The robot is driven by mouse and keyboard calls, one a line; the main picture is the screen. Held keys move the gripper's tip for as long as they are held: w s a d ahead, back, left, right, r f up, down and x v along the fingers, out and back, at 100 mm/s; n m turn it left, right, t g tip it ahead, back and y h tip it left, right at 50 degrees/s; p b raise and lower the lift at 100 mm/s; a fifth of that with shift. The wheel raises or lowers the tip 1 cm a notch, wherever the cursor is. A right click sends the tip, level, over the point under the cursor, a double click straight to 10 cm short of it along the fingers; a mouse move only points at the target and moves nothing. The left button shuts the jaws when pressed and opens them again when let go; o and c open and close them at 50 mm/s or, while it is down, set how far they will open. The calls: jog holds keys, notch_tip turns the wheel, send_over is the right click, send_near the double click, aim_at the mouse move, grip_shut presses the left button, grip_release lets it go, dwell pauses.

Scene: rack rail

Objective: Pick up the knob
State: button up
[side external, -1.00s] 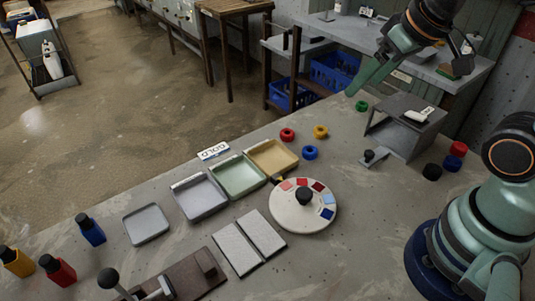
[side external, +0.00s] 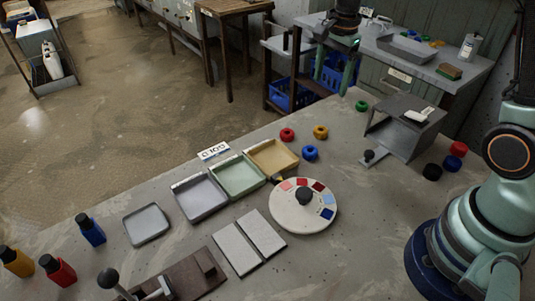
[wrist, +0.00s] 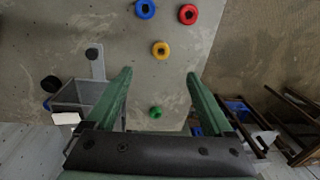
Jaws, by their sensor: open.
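My gripper (side external: 333,76) is open and empty, high over the far end of the table, fingers pointing down; its fingers also show in the wrist view (wrist: 158,76). Several black knobs are in view, and I cannot tell which one the task names. One knob (side external: 369,155) sits on a small grey plate in front of the grey box; it shows left of my fingers in the wrist view (wrist: 92,54). Another knob (side external: 304,195) stands on the round white dial (side external: 290,217). A third knob (side external: 108,278) tops a lever at the lower left. My gripper is apart from all of them.
Red (side external: 287,134), yellow (side external: 320,131), blue (side external: 309,152) and green (side external: 361,106) rings lie on the table. A grey box (side external: 410,133) stands at right, black (side external: 432,172) and other rings beside it. Trays (side external: 237,177) and flat plates fill the middle. A workbench stands behind.

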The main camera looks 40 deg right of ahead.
aim_at(321, 129)
jog(key=f+m, duration=0.1)
jog(key=f, duration=0.4)
jog(key=w+d+f+m, duration=0.1)
jog(key=f, duration=0.5)
jog(key=w+f+m+g, duration=0.1)
jog(key=f, duration=0.4)
jog(key=shift+d+f+m, duration=0.3)
jog(key=shift+m, duration=0.1)
grip_shut()
